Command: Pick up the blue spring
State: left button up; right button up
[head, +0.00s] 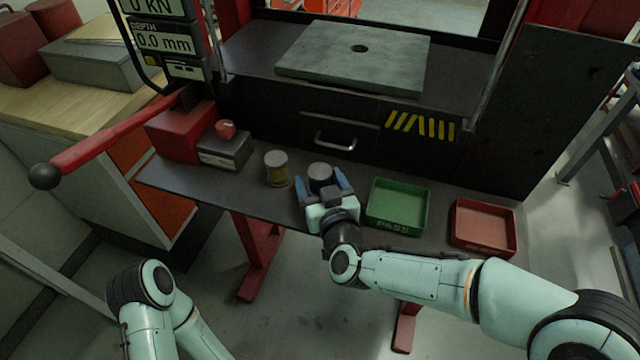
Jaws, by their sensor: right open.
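A short upright cylinder with a grey top, which I take to be the blue spring (320,172), stands on the dark shelf in the head view. Its side looks dark, and my gripper hides its lower front. My right gripper (321,180) is open, with one blue finger on each side of this spring. I cannot tell whether the fingers touch it. A similar yellow spring (276,168) with a grey top stands just to the left, apart from the gripper. My left arm shows at the lower left, but its gripper is not in view.
A green tray (370,213) and a red tray (456,240) sit to the right on the dark shelf (215,190). A red box with a button panel (224,150) and a red lever (115,136) are at left. A metal plate (300,60) lies above the drawer.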

jog(key=shift+r, duration=0.1)
jog(key=c, duration=1.3)
